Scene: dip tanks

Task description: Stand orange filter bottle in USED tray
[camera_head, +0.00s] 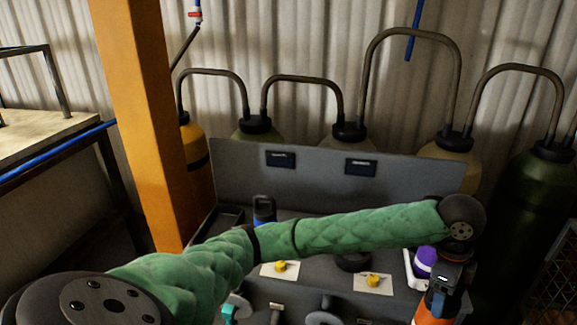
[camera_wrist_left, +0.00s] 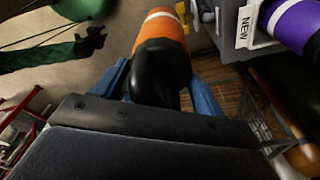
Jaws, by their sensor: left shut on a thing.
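My left gripper (camera_head: 437,300) is shut on the orange filter bottle (camera_head: 432,315) at the right of the head view, to the right of and just in front of the white NEW tray. In the left wrist view the bottle (camera_wrist_left: 160,32) shows orange with a white band and a black top, between blue fingers (camera_wrist_left: 165,90). No tray marked USED can be read. A green-sleeved arm, likely my right one, ends in a dark gripper-like shape (camera_wrist_left: 90,40) in the left wrist view, too small to tell its jaws.
A purple bottle (camera_head: 425,260) stands in the tray labelled NEW (camera_wrist_left: 245,28). A blue bottle with a black top (camera_head: 264,208) stands at the bench's left. Yellow knobs (camera_head: 280,266) sit on the grey bench. A grey back panel (camera_head: 320,185) and an orange post (camera_head: 150,110) bound it.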

